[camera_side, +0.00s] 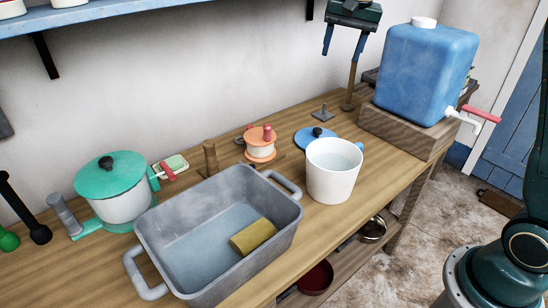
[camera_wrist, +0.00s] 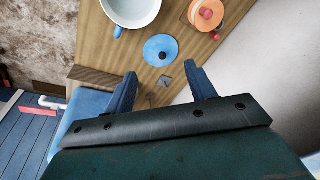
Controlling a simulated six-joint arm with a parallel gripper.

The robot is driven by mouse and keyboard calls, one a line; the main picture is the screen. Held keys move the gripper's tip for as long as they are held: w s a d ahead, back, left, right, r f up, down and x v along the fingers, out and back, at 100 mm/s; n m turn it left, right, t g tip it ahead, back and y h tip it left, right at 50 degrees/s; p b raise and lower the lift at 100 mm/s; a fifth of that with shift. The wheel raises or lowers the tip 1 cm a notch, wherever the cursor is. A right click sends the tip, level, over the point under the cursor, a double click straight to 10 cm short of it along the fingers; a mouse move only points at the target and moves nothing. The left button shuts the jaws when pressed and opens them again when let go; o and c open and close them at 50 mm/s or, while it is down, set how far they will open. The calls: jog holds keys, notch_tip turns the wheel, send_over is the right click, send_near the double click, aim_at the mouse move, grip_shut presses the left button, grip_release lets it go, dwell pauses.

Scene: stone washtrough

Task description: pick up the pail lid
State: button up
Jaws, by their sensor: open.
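The pail lid (camera_side: 309,141) is a flat blue disc with a black knob, lying on the wooden table just behind the white pail (camera_side: 333,182). The pail hides part of its front edge. The lid also shows in the wrist view (camera_wrist: 158,43), just beyond my fingertips. My gripper (camera_side: 342,55) is open and empty, with blue fingers pointing down. It is high above the table, to the right of the lid in the side view. In the wrist view my gripper (camera_wrist: 162,75) has its fingers wide apart.
A small grey metal piece (camera_side: 322,114) and a brown post (camera_side: 351,84) stand near the lid. A blue water container (camera_side: 425,75) sits on a wooden block at right. An orange-and-white stacked item (camera_side: 261,146) is left of the lid. A grey basin (camera_side: 190,255) stands in front.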

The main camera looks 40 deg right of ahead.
jog(key=w+d+f+m+g, duration=0.1)
jog(key=w+d+f+m, duration=0.4)
jog(key=w+f, duration=0.5)
jog(key=m+g, duration=0.2)
jog(key=m, duration=0.1)
send_over(318, 129)
notch_tip(318, 129, down, 11)
jog(key=shift+a+f, duration=0.15)
jog(key=shift+f, duration=4.3)
jog(key=shift+f, duration=2.6)
